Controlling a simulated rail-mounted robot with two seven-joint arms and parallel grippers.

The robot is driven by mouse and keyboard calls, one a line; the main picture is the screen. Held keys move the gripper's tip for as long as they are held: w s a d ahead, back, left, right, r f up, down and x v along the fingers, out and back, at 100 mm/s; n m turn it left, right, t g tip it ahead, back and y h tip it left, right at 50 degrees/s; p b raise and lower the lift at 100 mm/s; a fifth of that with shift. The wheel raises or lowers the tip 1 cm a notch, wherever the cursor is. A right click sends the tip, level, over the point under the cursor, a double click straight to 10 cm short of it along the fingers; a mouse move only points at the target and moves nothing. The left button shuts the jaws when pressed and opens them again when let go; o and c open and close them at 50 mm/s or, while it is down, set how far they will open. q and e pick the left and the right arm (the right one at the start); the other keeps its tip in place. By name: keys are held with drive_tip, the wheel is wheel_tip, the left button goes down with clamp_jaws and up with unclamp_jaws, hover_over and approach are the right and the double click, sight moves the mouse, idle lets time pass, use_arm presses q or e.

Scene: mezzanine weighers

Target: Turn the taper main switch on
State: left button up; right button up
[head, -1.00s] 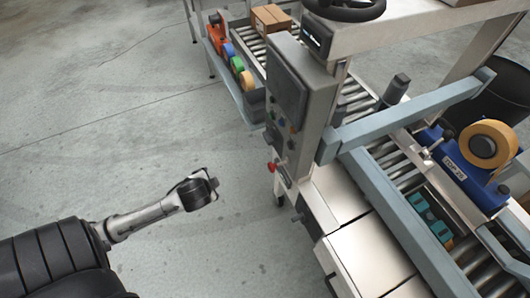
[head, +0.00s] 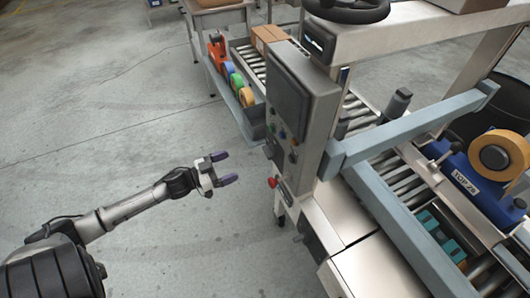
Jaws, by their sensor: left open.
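The taper (head: 345,235) is a grey machine with a roller bed on the right of the head view. Its control box (head: 298,105) carries a dark panel, several small coloured buttons (head: 282,135) and a red knob (head: 272,182) low on its side. I cannot tell for sure which control is the main switch. My left gripper (head: 230,168) is open and empty, with its two dark fingers pointing right toward the control box. It is apart from the box, left of the red knob. My right gripper is not in view.
A blue tape head (head: 465,178) with a tan tape roll sits on the taper at right. A side shelf (head: 245,115) holds several coloured tape rolls, beside rollers with cardboard boxes (head: 268,38). A black handwheel (head: 347,8) tops the machine. The floor (head: 110,120) at left is clear.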

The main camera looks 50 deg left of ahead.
sight(265, 153)
use_arm(q)
drive_tip(key=shift+n, duration=0.3)
drive_tip(key=b+x, duration=0.2)
drive_tip(key=x, duration=1)
drive_tip(key=shift+x, duration=0.95)
drive_tip(key=c, duration=0.9)
